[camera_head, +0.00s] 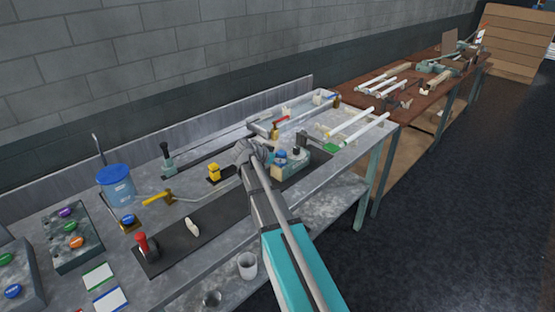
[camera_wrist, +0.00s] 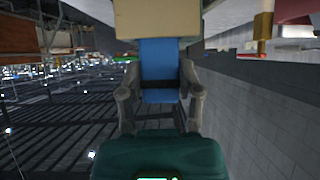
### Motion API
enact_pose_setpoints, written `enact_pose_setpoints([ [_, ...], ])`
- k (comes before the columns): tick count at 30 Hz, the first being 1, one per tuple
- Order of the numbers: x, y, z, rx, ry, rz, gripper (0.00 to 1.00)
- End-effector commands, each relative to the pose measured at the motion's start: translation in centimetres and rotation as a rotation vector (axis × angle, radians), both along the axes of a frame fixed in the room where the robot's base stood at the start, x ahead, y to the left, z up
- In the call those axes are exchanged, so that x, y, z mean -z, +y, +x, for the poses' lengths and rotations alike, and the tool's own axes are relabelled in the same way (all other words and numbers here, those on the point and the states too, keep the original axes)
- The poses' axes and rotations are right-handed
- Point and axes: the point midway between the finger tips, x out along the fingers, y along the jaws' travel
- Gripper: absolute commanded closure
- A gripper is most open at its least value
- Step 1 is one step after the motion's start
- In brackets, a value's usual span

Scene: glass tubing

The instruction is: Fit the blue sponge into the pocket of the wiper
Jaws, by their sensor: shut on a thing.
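My gripper (camera_wrist: 160,100) is shut on a blue piece, which I take to be the blue sponge (camera_wrist: 158,68), between its two fingers in the wrist view. A beige block (camera_wrist: 158,18) sits at the far end of the blue piece and appears to touch it. I cannot tell whether this block is the wiper or whether the blue piece is in a pocket. In the head view, my arm reaches over the bench, and a small blue part (camera_head: 281,155) shows beside its end, close to a pale teal-and-beige block. The wiper is not clearly identifiable.
The grey bench (camera_head: 205,262) carries a blue tub (camera_head: 117,184), a yellow-headed tool (camera_head: 160,197), a red-handled item (camera_head: 146,246) and a yellow piece (camera_head: 214,173). White tubes (camera_head: 358,126) lie at the far right. A wall runs along the back.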

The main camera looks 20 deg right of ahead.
Motion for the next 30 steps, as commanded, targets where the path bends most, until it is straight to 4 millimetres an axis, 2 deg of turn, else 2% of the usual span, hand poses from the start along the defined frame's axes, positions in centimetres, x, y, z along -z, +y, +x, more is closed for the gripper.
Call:
enact_pose_setpoints([
  [30, 1.8, 0.1, 0.0, -0.001, -0.001, 0.000, 0.93],
])
